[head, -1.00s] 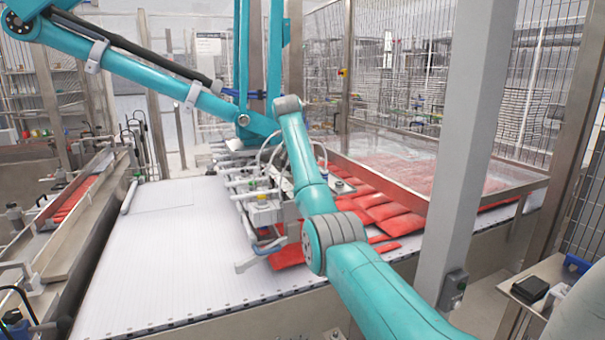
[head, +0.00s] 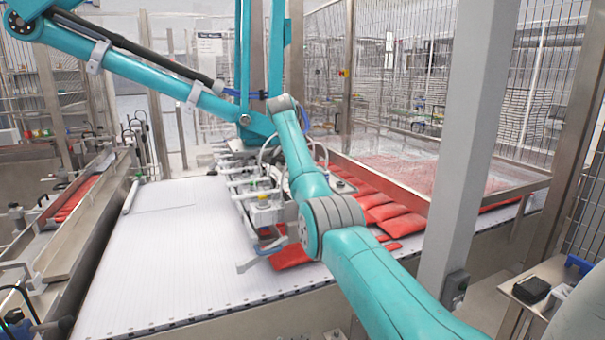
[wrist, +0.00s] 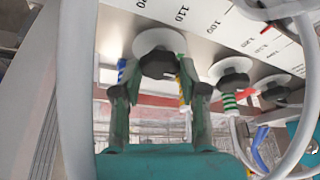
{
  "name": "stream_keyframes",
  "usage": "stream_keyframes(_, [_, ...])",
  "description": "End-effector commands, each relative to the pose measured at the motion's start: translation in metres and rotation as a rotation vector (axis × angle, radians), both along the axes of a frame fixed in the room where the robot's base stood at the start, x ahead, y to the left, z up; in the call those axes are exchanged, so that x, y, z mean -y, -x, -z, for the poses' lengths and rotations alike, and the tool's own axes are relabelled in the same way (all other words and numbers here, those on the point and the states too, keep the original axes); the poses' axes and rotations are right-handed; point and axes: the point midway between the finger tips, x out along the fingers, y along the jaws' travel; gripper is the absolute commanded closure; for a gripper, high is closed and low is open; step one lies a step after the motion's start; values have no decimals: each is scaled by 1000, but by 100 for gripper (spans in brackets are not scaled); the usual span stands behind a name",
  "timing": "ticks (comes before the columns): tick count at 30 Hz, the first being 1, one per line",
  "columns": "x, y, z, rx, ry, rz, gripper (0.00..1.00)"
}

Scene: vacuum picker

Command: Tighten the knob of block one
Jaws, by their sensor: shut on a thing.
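In the wrist view a dark round knob (wrist: 157,64) hangs below a pale disc (wrist: 160,42) at the underside of a metal rail (wrist: 205,20) with printed scale numbers. My gripper (wrist: 160,75) has one finger on each side of this knob and is shut on it. I cannot read which block number it belongs to, and its turn angle does not show. A second knob (wrist: 232,78) with a green-striped fitting is to the right, apart from my fingers.
Red bags (head: 392,212) lie on the white conveyor (head: 150,260) under and right of the picker. Grey hoses (wrist: 300,100) loop close on the right in the wrist view. A grey post (head: 468,140) stands right of my arm. The conveyor's left part is clear.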

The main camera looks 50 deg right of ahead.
Motion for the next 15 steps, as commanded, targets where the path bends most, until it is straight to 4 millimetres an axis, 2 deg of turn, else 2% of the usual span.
stream_keyframes(1, [0,0,1,-1,-1,0,92])
stream_keyframes(2, [0,0,1,-1,-1,0,50])
stream_keyframes(4, [0,0,1,-1,-1,0,33])
stream_keyframes(15, [-1,0,-3,1,0,0,32])
